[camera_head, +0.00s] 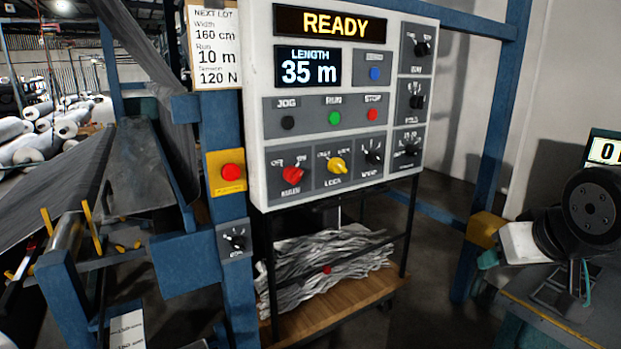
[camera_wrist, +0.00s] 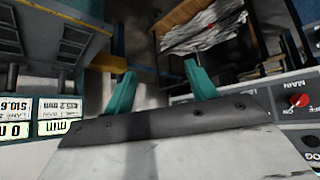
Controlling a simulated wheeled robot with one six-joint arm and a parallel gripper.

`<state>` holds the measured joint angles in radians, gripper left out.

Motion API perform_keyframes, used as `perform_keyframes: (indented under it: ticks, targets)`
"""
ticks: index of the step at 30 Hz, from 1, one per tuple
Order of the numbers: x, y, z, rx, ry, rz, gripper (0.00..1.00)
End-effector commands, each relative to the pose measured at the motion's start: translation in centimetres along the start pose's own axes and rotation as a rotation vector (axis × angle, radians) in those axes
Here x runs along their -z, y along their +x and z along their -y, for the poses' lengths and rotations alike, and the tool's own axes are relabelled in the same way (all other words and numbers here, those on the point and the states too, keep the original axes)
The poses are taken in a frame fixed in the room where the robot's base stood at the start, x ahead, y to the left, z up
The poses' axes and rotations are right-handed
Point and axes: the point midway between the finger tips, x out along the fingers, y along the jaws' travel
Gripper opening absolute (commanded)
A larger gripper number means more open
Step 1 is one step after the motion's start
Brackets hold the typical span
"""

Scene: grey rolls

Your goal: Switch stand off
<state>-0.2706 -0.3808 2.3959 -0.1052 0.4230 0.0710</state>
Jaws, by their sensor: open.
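The white control panel (camera_head: 258,110) stands in the middle of the head view. Its red rotary main switch (camera_head: 292,174) sits at the lower left, between OFF and ON marks, and its handle appears turned toward ON. The same red switch (camera_wrist: 299,100) shows upside down at the right edge of the wrist view. The panel's display (camera_head: 330,23) is lit and reads READY. My gripper (camera_wrist: 160,80) has its two teal fingers apart with nothing between them. It is clear of the switch; in the head view my arm is at the right, away from the panel.
A red button on a yellow box (camera_head: 232,171) is on the blue post to the left. A wooden cart (camera_head: 345,305) with crumpled grey material stands below the panel.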

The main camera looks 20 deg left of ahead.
Motion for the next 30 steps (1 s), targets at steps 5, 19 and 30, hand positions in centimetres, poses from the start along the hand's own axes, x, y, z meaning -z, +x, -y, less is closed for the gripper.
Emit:
perform_keyframes:
  ticks: [5,19,30]
  targets:
    - [10.2,5.9,10.9,0.183,-0.137,-0.362,0.56]
    - [16.3,7.3,30.4,0.584,-0.217,-0.847,0.56]
    - [19.8,10.0,33.5,0.587,-0.217,-0.853,0.56]
